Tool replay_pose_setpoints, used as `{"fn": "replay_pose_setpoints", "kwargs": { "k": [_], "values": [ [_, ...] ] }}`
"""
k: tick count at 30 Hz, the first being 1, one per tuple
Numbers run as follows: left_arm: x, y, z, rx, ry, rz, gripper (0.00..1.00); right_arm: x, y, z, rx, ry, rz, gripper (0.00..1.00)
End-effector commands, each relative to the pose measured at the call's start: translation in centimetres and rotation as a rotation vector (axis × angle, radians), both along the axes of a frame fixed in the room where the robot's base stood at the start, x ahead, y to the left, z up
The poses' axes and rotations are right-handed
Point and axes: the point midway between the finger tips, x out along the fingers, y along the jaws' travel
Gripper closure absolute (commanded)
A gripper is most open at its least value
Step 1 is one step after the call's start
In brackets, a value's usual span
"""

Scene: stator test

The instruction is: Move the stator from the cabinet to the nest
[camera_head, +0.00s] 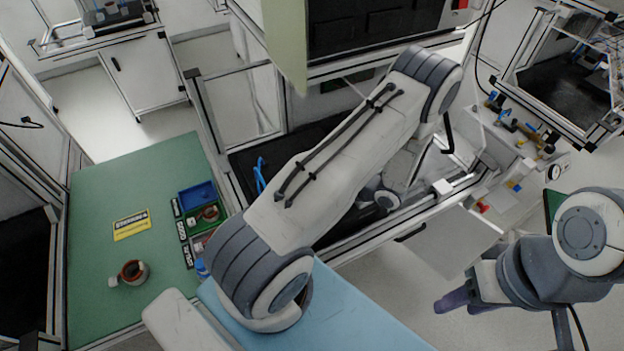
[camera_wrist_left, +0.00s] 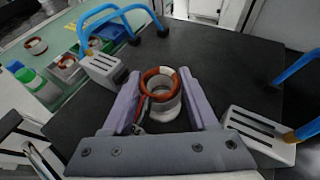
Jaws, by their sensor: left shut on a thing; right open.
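In the left wrist view my left gripper (camera_wrist_left: 158,88) has its purple fingers shut on a stator (camera_wrist_left: 160,76), a pale ring with orange-brown winding and a lead at its side. The stator is over or on a black surface (camera_wrist_left: 225,60); I cannot tell if it touches. Grey slotted blocks with blue handles flank it, one on the left (camera_wrist_left: 103,68) and one on the right (camera_wrist_left: 262,133). In the head view my left arm hides this gripper and the stator. My right gripper (camera_head: 460,298) is open and empty at lower right. I cannot make out a nest clearly.
A blue handle (camera_head: 260,175) rises from the black surface beside my left arm. Floor beneath my right gripper is clear.

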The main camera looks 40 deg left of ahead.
Motion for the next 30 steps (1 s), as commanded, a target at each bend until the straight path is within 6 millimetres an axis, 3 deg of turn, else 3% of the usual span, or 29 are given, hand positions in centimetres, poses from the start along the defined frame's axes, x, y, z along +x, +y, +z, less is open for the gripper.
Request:
{"fn": "replay_pose_setpoints", "kwargs": {
  "k": [20, 21, 23, 24, 30],
  "values": [
    [-0.01, 0.02, -0.67, 0.001, 0.0, 0.0, 1.0, 0.0, 0.0, -0.72, 0.0, 0.0, 0.0, 0.52],
    [-0.01, 0.02, -0.67, 0.001, 0.0, 0.0, 0.33, 0.0, 0.0, -0.72, 0.0, 0.0, 0.0, 0.52],
    [-0.01, 0.02, -0.67, 0.001, 0.0, 0.0, 0.1, 0.0, 0.0, -0.72, 0.0, 0.0, 0.0, 0.52],
    [-0.01, 0.02, -0.68, 0.0, 0.0, 0.0, 0.06, 0.0, 0.0, -0.72, 0.0, 0.0, 0.0, 0.52],
    [-0.05, 0.0, -0.73, -0.001, 0.0, 0.001, 0.06, 0.0, 0.0, -0.73, 0.0, 0.0, -0.001, 0.52]
  ]
}}
